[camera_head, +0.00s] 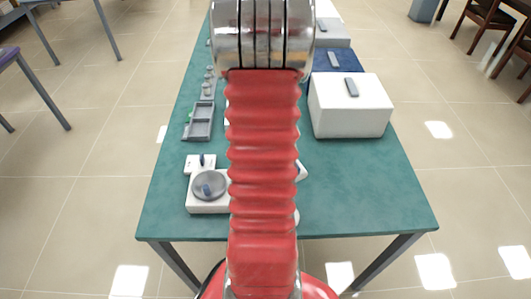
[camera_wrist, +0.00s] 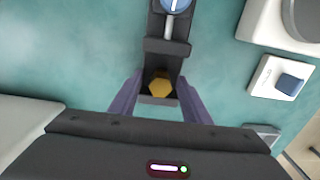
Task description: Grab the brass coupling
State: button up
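The brass coupling (camera_wrist: 160,87) is a small yellow hexagonal piece. It sits in the near end compartment of a dark grey tray (camera_wrist: 167,46) in the wrist view. My gripper (camera_wrist: 160,80) is open, with its two purple fingers spread to the left and right of that compartment. The coupling lies between the fingers in the picture, with a gap on each side; how high the fingertips are above it I cannot tell. In the head view my red arm covers the gripper, and the coupling cannot be made out.
Another tray compartment holds a blue-topped round part (camera_wrist: 174,5). A white device with a grey disc (camera_head: 209,186) stands on the green table (camera_head: 370,190). The table's front right is clear.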

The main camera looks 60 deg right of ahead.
grip_shut()
dwell(0.3)
jog(key=shift+r, duration=0.1)
notch_tip(320, 180, up, 10)
jog(key=shift+f, duration=0.1)
dwell(0.6)
